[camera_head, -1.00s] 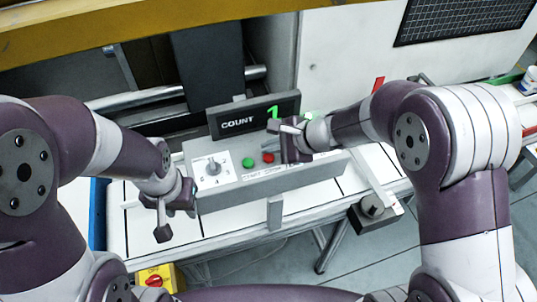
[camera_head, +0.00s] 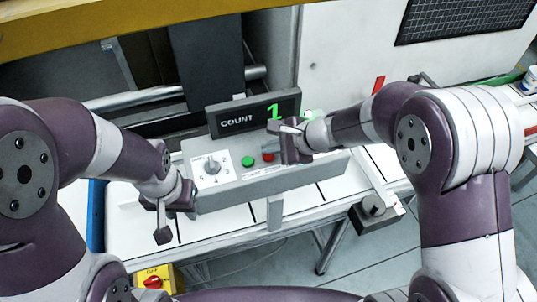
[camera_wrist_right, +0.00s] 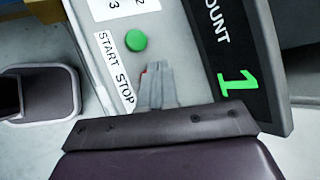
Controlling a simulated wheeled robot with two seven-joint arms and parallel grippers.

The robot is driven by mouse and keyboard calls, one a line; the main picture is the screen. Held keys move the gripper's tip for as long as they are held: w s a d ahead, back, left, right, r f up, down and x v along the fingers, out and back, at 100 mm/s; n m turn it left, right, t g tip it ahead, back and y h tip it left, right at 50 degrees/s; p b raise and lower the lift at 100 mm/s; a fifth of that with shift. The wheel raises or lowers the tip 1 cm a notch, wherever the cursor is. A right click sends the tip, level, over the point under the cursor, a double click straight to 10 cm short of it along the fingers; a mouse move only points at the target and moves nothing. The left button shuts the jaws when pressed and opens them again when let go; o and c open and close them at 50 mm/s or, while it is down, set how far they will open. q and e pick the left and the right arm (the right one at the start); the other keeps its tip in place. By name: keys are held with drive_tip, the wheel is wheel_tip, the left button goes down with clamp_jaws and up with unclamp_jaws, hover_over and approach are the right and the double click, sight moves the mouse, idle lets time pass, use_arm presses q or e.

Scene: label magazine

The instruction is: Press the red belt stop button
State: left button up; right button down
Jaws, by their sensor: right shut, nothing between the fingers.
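The red button (camera_head: 268,157) sits on the sloped grey control box (camera_head: 235,182), right of the green button (camera_head: 248,161). My right gripper (camera_head: 288,142) is over the box just right of the red button in the head view. In the right wrist view its fingers (camera_wrist_right: 157,86) are shut and empty, pointing at the panel by the STOP label. They hide most of the red button (camera_wrist_right: 145,71), leaving a thin red sliver; contact cannot be told. The green button (camera_wrist_right: 137,40) is clear there. My left gripper (camera_head: 170,215) hangs at the box's left end; its opening is unclear.
A dial (camera_head: 212,166) is left of the buttons. The COUNT display (camera_head: 253,114) stands behind the panel and reads 1. A dark block with a knob (camera_head: 374,208) is at the front right. A red and yellow switch (camera_head: 153,281) is at the lower left.

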sight(272, 157)
drive_tip(key=shift+f+b, duration=0.5)
drive_tip(key=shift+b, duration=0.15)
idle(0.6)
drive_tip(key=shift+r, duration=0.1)
drive_tip(key=shift+r+p, duration=0.7)
drive_tip(key=shift+r, duration=0.15)
wheel_tip(272, 157, up, 5)
drive_tip(key=p, duration=0.4)
idle(0.5)
drive_tip(key=s+d+f+n+g+h+b, duration=0.1)
drive_tip(key=s+d+f+n+h+b, duration=0.1)
drive_tip(key=s+d+f+n+h, duration=0.2)
drive_tip(key=s+d+f+n+g+h+b, duration=0.2)
drive_tip(key=s+d+f+n+h, duration=0.2)
drive_tip(key=s+d+n, duration=0.7)
drive_tip(key=shift+d, duration=1.25)
